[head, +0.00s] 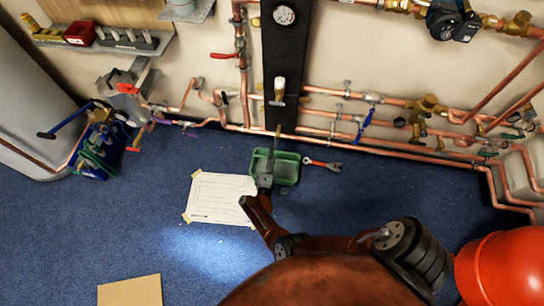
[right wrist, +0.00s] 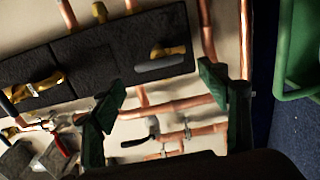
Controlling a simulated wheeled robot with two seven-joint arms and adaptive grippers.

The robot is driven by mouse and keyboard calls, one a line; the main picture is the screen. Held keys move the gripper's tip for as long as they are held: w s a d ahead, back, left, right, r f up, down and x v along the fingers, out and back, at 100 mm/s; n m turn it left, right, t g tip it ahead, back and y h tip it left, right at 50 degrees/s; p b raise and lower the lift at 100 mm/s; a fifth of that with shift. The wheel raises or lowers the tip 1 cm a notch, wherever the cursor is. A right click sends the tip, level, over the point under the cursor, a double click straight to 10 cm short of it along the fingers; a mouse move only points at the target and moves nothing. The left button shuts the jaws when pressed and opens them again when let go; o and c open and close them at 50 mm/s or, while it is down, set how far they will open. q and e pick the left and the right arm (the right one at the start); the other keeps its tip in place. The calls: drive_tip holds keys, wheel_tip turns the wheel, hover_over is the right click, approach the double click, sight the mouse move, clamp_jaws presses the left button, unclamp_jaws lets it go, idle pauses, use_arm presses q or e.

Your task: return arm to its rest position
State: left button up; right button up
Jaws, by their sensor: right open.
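My right arm reaches up from the lower right in the head view. Its gripper (head: 266,178) is over or in front of the green tray (head: 286,168) on the floor by the wall; the exact height is hard to tell. In the right wrist view the gripper (right wrist: 162,86) has its two green-padded fingers spread, with nothing between them. Black panels and copper pipes (right wrist: 178,106) show behind the fingers. The green tray's edge (right wrist: 284,60) shows at the upper right there. My left gripper is in neither view.
Copper pipes (head: 380,147) with valves run along the wall. A black board (head: 285,60) carries a gauge. A wrench (head: 322,164) lies beside the tray. A paper sheet (head: 218,197) is taped to the blue floor.

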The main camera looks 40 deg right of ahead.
drive_tip(key=shift+s+a, duration=0.35)
drive_tip(key=shift+a, duration=0.1)
drive_tip(key=shift+d, duration=0.1)
